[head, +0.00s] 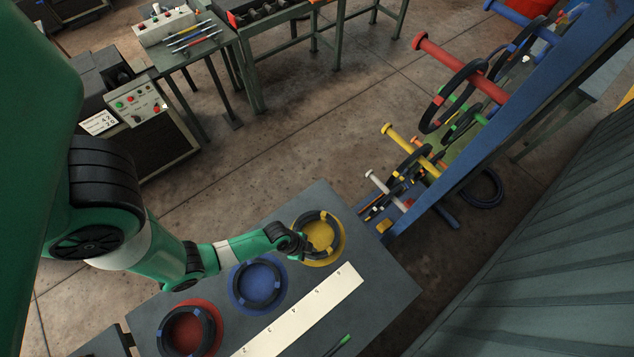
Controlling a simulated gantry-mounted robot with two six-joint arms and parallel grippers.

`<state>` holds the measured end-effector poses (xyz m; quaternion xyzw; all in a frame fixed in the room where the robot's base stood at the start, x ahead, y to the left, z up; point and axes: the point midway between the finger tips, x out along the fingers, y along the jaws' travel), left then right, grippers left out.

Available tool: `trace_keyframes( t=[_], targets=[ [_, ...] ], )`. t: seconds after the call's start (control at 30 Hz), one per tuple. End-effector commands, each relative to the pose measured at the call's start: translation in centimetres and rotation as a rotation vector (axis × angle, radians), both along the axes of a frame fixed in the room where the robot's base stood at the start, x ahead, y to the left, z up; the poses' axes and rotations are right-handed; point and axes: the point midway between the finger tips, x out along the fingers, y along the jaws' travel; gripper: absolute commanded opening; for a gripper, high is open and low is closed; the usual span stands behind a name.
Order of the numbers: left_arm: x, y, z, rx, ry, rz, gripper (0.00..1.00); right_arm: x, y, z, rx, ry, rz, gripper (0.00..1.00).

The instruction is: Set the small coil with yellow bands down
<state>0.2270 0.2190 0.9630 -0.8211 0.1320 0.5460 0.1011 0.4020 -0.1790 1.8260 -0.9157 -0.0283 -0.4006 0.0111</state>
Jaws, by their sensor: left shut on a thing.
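The small dark coil with yellow bands (309,216) is at the yellow round spot (321,237) on the grey table. My left gripper (303,245) is shut on the coil's left side, at the left edge of the yellow spot. The yellow surface shows through the coil's middle. I cannot tell whether the coil touches the spot or is just above it. My right gripper is not in view.
A coil with blue bands (279,285) lies on a blue spot, and another coil (211,335) on a red spot. A white marked strip (305,309) and a green-tipped pen (340,343) lie in front. A blue rack with coloured pegs (470,165) stands at right.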

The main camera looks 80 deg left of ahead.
Motion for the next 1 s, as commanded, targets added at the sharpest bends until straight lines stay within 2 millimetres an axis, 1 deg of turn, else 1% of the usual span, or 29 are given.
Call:
trace_keyframes(
  t=[0.1, 0.17, 0.3, 0.4, 0.67, 0.8, 0.83, 0.9, 1.0],
  targets=[
    [0.1, 0.1, 0.0, 0.001, -0.004, 0.0, 0.0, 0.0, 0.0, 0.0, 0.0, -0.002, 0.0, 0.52],
    [0.2, 0.1, -0.5, 0.001, -0.003, 0.001, 0.0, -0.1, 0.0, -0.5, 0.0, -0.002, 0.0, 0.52],
    [0.2, 0.4, -2.9, 0.0, -0.002, 0.006, 0.0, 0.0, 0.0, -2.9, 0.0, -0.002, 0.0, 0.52],
    [0.2, 0.4, -4.1, 0.001, -0.003, 0.009, 0.0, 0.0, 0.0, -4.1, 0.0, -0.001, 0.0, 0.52],
    [0.2, 0.5, -3.8, 0.001, -0.003, 0.009, 0.0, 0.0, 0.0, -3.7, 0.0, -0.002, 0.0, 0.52],
    [0.2, 0.5, -4.2, 0.001, -0.003, 0.009, 0.0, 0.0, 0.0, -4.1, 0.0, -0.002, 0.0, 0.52],
    [0.0, 0.4, -4.3, 0.0, 0.001, 0.009, 0.24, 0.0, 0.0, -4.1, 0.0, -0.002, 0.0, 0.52],
    [0.0, 0.4, -4.2, 0.0, 0.001, 0.009, 0.36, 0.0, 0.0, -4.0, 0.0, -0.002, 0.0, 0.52],
    [0.0, 0.4, -4.2, 0.0, 0.001, 0.009, 0.52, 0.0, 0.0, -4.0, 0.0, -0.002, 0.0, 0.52]
  ],
)
